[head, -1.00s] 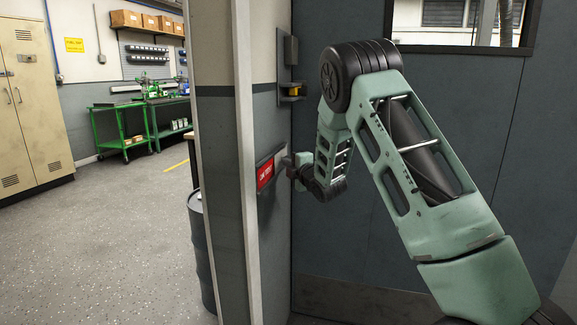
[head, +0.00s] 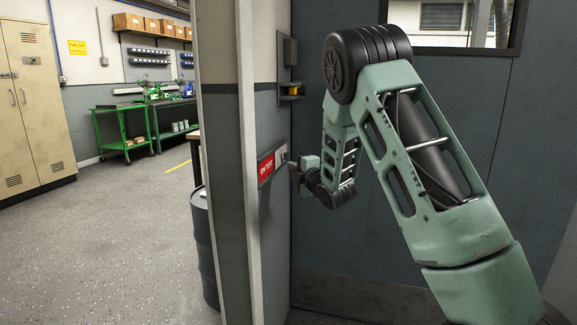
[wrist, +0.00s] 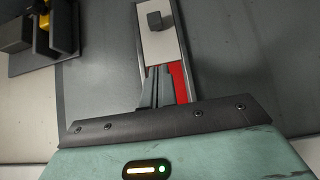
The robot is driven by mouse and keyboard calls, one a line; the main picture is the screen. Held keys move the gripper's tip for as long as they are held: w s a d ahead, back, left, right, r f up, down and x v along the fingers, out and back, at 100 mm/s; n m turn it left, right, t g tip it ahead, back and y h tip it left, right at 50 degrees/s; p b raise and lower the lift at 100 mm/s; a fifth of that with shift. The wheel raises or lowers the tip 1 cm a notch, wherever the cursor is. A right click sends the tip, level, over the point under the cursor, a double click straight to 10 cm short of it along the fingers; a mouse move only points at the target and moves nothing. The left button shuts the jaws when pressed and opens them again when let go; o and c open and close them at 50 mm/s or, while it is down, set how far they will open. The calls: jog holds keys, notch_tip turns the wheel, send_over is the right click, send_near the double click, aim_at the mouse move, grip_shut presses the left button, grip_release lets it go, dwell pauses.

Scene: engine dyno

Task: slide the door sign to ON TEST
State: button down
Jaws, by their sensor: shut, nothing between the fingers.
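The door sign is a narrow framed strip on the wall beside the door. In the head view its red panel (head: 266,168), with white lettering that seems to read ON TEST, shows at the left, and a pale sliding plate (head: 281,155) covers the right end. In the wrist view the plate (wrist: 160,45) carries a dark square knob (wrist: 154,20), and a strip of red (wrist: 179,82) shows beside my fingers. My gripper (wrist: 158,72) is shut and empty, its fingertips in front of the plate's red-side edge, apart from the knob. Contact with the sign cannot be told.
A latch box with a yellow part (head: 293,90) juts from the wall above the sign. The grey door (head: 420,270) stands behind my arm. A dark drum (head: 203,240) is left of the wall's edge. Open floor (head: 120,245) lies at left.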

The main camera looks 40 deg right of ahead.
jog(key=s, duration=0.4)
jog(key=shift+s+a, duration=0.3)
jog(key=shift+s, duration=0.05)
